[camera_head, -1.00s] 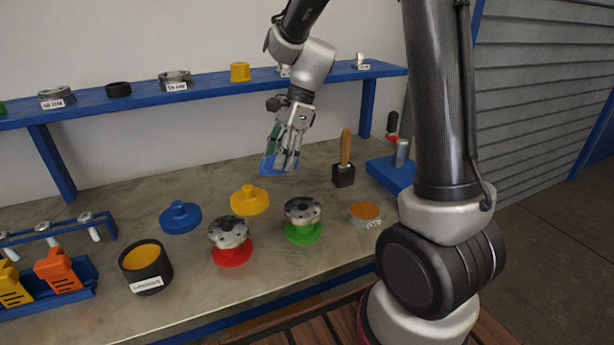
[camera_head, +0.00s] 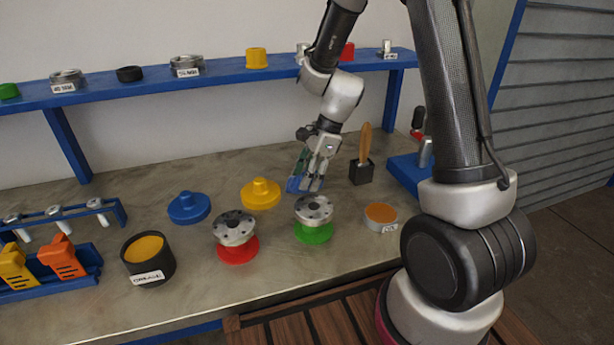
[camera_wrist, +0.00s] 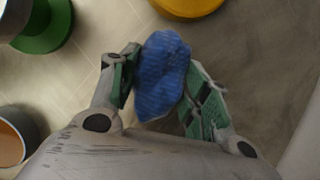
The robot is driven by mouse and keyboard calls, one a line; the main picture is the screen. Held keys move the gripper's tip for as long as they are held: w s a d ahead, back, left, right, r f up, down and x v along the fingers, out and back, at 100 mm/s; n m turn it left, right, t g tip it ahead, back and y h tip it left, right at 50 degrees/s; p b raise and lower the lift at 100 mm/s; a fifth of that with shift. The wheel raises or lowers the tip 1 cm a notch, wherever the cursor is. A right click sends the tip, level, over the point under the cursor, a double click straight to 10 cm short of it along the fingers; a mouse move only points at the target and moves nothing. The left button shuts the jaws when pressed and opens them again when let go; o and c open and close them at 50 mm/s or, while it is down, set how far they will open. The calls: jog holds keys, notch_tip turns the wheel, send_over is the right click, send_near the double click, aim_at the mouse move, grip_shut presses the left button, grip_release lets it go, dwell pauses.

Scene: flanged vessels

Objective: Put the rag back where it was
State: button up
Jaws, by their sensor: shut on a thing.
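The rag is a blue crumpled cloth (camera_wrist: 162,75), held between the green-padded fingers of my gripper (camera_wrist: 160,88) in the wrist view. In the head view my gripper (camera_head: 312,182) points down with the blue rag (camera_head: 294,184) at its fingertips, near the back of the bench. It is behind the flanged vessel on the green base (camera_head: 313,215) and left of the brush in its black block. I cannot tell whether the rag touches the bench top.
The bench (camera_head: 200,280) also holds a yellow cap (camera_head: 261,194), a blue cap (camera_head: 188,207), a flanged vessel on red (camera_head: 235,237), a grease pot (camera_head: 148,261), a shallow tin (camera_head: 381,217) and the brush block (camera_head: 361,171). A blue shelf (camera_head: 220,83) runs behind.

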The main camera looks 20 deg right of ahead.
jog(key=shift+f, duration=0.2)
jog(key=o, duration=1)
jog(key=shift+r, duration=0.1)
jog(key=v, duration=1.2)
jog(key=s+d+r+n+t+h, duration=0.1)
jog(key=s+d+r+n, duration=0.2)
jog(key=s+n, duration=0.3)
jog(key=s+d+r+n+t+h, duration=0.1)
jog(key=s+d+r+n+h, duration=0.1)
jog(key=s+n, duration=0.4)
jog(key=s+d+r+n+t+h, duration=0.1)
jog(key=s+d+r+n, duration=0.3)
jog(key=s, duration=0.6)
jog(key=shift+s+d+r+n+t, duration=0.1)
jog(key=shift+d+r+n+t, duration=0.15)
jog(key=shift+r+n, duration=0.25)
jog(key=shift+s+d+r+n+t, duration=0.15)
jog(key=shift+r+n+t, duration=0.2)
jog(key=shift+r+n, duration=0.2)
